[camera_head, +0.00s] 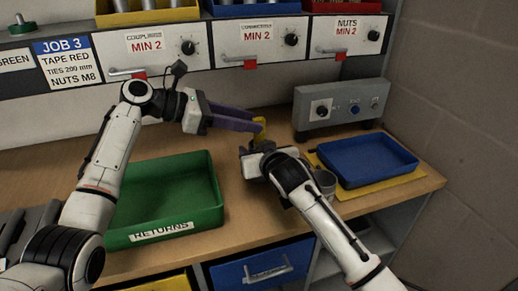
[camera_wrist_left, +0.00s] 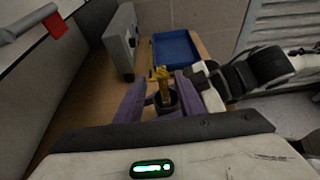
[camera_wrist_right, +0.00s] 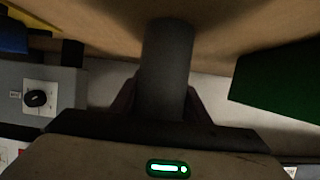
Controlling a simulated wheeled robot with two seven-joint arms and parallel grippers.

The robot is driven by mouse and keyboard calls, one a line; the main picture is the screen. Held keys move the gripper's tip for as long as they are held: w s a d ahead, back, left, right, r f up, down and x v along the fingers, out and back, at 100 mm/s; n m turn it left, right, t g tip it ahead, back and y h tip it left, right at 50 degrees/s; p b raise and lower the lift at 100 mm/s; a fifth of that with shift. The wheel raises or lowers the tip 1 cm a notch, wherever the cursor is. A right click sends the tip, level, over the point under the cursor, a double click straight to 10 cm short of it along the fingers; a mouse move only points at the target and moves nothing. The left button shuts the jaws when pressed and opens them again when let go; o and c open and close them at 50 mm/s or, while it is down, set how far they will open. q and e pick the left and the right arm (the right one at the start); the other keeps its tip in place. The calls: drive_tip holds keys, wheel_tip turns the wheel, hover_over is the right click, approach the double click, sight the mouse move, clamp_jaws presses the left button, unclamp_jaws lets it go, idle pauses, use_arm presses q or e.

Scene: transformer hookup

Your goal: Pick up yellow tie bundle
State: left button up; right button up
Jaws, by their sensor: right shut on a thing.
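The yellow tie bundle (camera_wrist_left: 161,77) stands upright out of a dark round holder (camera_wrist_left: 167,103) in the left wrist view. It also shows in the head view (camera_head: 259,127) beyond my left fingertips. My left gripper (camera_head: 256,122) has its purple fingers apart, one on each side of the bundle, with a gap visible in the left wrist view. My right gripper (camera_head: 260,147) is shut on the grey cylindrical holder (camera_wrist_right: 166,65), which fills the space between its fingers in the right wrist view. In the head view the holder is mostly hidden by the grippers.
The green RETURNS tray (camera_head: 168,238) lies left on the wooden bench. A blue tray (camera_head: 367,160) on a yellow mat lies right, before a grey control box (camera_head: 341,108). Labelled bins line the back.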

use_arm(q)
drive_tip(key=shift+s+f+x, duration=0.1)
drive_tip(key=shift+x, duration=0.85)
drive_tip(key=shift+s+f+x, duration=0.15)
drive_tip(key=shift+x, duration=0.8)
clamp_jaws()
drive_tip(key=shift+r, duration=0.1)
wheel_tip(320, 180, up, 10)
drive_tip(key=shift+f, duration=0.1)
use_arm(e)
drive_tip(key=o, duration=1.1)
